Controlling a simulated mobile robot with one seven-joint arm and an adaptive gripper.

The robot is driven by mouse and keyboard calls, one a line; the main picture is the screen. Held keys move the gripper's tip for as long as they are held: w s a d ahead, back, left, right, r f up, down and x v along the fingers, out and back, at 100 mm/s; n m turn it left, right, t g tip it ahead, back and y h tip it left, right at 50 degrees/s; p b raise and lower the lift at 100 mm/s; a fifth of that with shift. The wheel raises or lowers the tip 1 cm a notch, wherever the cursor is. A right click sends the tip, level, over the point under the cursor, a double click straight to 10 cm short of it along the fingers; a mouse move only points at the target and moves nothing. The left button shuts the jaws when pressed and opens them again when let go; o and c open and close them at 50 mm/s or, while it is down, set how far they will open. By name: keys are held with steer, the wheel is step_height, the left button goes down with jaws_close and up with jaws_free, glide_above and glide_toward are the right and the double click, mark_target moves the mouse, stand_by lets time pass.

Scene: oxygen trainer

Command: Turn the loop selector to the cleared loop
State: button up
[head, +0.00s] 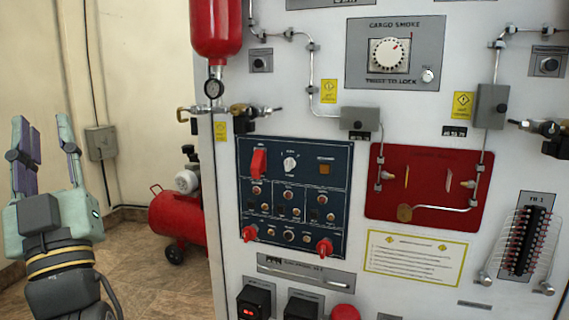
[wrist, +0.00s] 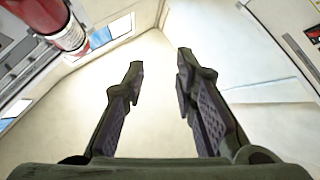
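A large white round knob (head: 388,54) sits on a grey plate marked "CARGO SMOKE" at the upper middle of the panel in the head view, with a red mark near its upper right. A smaller white rotary knob (head: 290,163) is on the dark blue panel (head: 343,158) below it, its pointer roughly upright. I cannot read which of these is the loop selector. My gripper (head: 43,125) is at the far left, raised, open and empty, well away from both knobs. In the wrist view my gripper (wrist: 160,60) has its fingers apart with nothing between them; neither knob shows clearly there.
A red cylinder (head: 216,30) and gauge (head: 214,88) hang at the panel's left edge. Pipes and valves (head: 250,110) stick out beside them. A red compressor tank (head: 178,215) stands on the floor behind.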

steer(key=w+d+f+m+t+h, duration=0.1)
steer(key=w+d+m+t+h, duration=0.1)
steer(key=w+d+m+h, duration=0.6)
steer(key=m+g+h, duration=0.6)
steer(key=g+h, duration=0.1)
steer(key=h, duration=0.8)
glide_toward(287, 161)
steer(key=p+x, duration=0.3)
steer(key=x, duration=0.5)
steer(key=shift+w, duration=0.25)
steer(key=shift+c, duration=0.2)
jaws_close()
